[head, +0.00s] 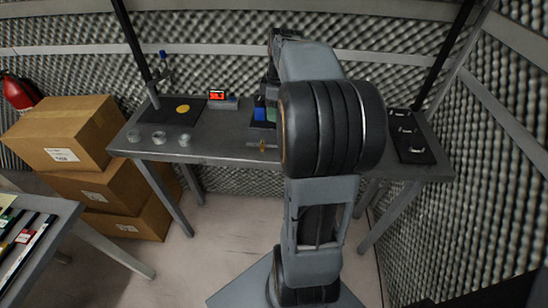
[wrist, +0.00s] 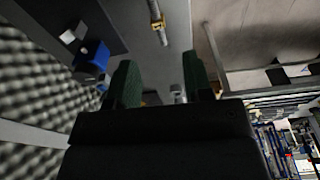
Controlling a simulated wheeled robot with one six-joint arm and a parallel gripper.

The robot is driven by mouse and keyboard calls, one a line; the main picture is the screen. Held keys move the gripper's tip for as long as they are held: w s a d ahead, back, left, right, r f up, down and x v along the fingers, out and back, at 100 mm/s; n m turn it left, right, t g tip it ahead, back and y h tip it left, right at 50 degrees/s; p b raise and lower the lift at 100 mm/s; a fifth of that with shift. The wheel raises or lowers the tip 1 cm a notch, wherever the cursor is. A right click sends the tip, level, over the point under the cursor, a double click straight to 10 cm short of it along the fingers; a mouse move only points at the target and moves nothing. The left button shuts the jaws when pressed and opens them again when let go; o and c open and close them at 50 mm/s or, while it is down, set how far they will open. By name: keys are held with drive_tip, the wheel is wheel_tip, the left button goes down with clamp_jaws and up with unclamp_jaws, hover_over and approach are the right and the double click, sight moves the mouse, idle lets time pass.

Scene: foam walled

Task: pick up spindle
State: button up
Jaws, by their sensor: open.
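What looks like the spindle, a thin metal rod with a brass-coloured collar (head: 262,147), lies near the front edge of the grey workbench (head: 215,143). In the wrist view the spindle (wrist: 157,19) shows at the top, beyond the fingertips, and its upper end is cut off by the frame. The spindle is not between the fingers. In the head view my arm hides most of the gripper.
A blue block (wrist: 92,56) stands on a dark mat beside the left finger. Silver round pieces (head: 160,137) and a small red-screened device (head: 217,95) stand left on the bench. A black tray (head: 410,137) lies right. Cardboard boxes (head: 65,133) stand left on the floor.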

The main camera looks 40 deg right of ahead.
drive_tip(key=b, duration=0.1)
hover_over(277, 145)
drive_tip(key=shift+n, duration=0.3)
wheel_tip(277, 145, down, 9)
drive_tip(key=shift+w+r, duration=0.1)
drive_tip(key=shift+r, duration=0.1)
drive_tip(key=shift+w+a+f, duration=0.1)
drive_tip(key=shift+f, duration=0.95)
drive_tip(key=shift+w+a+f, duration=0.1)
drive_tip(key=shift+w+f, duration=0.05)
drive_tip(key=shift+f, duration=0.95)
drive_tip(key=shift+w+a+f, duration=0.1)
drive_tip(key=shift+f, duration=0.95)
drive_tip(key=shift+c, duration=0.2)
clamp_jaws()
